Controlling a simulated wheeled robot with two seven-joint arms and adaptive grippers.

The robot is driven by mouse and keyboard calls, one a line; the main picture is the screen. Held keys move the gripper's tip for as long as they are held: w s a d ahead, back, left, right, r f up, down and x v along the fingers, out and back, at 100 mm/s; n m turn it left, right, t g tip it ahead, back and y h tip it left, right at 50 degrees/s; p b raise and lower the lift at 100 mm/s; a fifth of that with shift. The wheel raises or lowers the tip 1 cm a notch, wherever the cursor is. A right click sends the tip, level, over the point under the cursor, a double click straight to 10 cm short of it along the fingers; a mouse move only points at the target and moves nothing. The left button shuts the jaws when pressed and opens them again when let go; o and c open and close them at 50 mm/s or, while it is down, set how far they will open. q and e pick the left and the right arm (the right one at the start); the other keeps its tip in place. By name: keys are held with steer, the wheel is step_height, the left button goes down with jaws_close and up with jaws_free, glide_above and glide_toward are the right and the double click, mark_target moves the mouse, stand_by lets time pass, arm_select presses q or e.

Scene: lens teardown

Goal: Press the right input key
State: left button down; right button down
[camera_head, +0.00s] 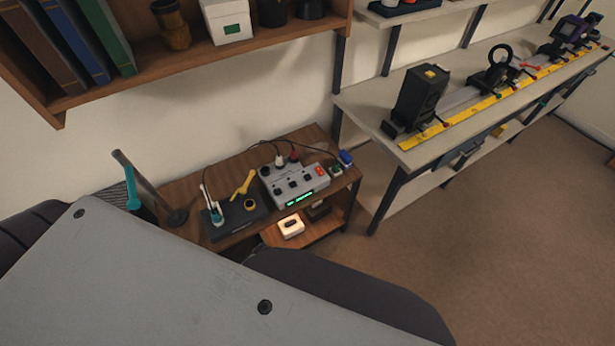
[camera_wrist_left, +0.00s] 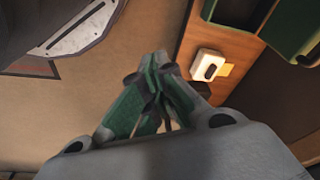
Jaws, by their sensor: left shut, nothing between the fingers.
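A grey control box (camera_head: 295,185) with dark knobs, red buttons and a lit green display stands on the small wooden table. On the lower shelf is a white block (camera_head: 291,226) with a dark key on top. It also shows in the left wrist view (camera_wrist_left: 208,66). A dark block (camera_head: 318,210) sits to its right, partly shaded. I cannot tell which of these is the right input key. My left gripper (camera_wrist_left: 158,60) is shut and empty, apart from the white block in the left wrist view. In the head view my own arm hides it. My right gripper is not in view.
A black tray (camera_head: 236,222) with tools lies left of the control box on the wooden table (camera_head: 190,185). Cables run behind the box. A workbench (camera_head: 405,145) with a yellow rail stands at the right. A bookshelf hangs above. Floor is free at the lower right.

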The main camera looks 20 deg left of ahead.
arm_select(q)
steer(key=w+d+r+t, duration=0.1)
steer(key=w+r, duration=0.2)
steer(key=r, duration=0.5)
steer(key=w+d+r+p, duration=0.1)
steer(key=w+r, duration=0.2)
steer(key=r, duration=0.6)
steer(key=w+d+r+t, duration=0.1)
steer(key=w+d+r, duration=0.15)
steer(key=r, duration=0.55)
steer(key=w+d+r+t+h, duration=0.2)
steer(key=w+d+r+h, duration=0.2)
steer(key=w+d+r, duration=0.3)
steer(key=w+f+n, duration=0.2)
steer(key=w+f, duration=0.3)
steer(key=w, duration=0.4)
steer(key=w+a+n+t, duration=0.2)
steer(key=w+a+n, duration=0.2)
steer(key=w+a, duration=0.6)
steer(key=a, duration=0.4)
steer(key=shift+w+a, duration=0.15)
steer(key=shift+a, duration=0.05)
steer(key=shift+f, duration=0.25)
